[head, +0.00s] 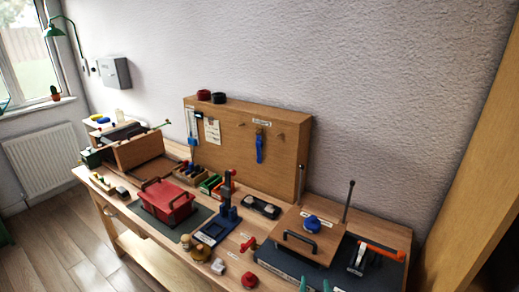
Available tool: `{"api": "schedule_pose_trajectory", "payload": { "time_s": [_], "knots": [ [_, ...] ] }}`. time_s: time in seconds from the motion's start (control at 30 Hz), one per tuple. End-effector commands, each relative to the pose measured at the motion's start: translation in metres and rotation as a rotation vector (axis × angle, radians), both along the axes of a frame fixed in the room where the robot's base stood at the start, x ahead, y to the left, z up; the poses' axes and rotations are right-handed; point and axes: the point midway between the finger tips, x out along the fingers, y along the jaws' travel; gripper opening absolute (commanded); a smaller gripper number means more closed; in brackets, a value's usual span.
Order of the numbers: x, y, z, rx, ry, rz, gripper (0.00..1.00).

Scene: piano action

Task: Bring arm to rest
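Two teal tips poke up at the bottom edge of the head view and look like the fingertips of my gripper (315,286). They stand apart with a gap between them, and I see nothing held in the gap. The rest of my gripper and arm is out of view. The tips are in front of the dark mat (275,263) at the right end of the wooden workbench (172,246). Whether they touch anything cannot be told.
A wooden board with a black handle (310,236) and upright rods lies near the tips. A red box (166,203), a blue press stand (228,212) and small parts crowd the bench. A pegboard (230,140) stands behind. Bare floor (62,250) shows at left.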

Motion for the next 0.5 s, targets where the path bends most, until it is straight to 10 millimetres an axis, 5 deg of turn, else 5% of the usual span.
{"api": "schedule_pose_trajectory", "payload": {
  "time_s": [0.27, 0.5],
  "knots": [
    [-0.029, 0.029, -0.047, 0.020, -0.013, 0.003, 0.38],
    [-0.074, 0.058, -0.089, 0.022, -0.035, 0.006, 0.38]
  ]
}}
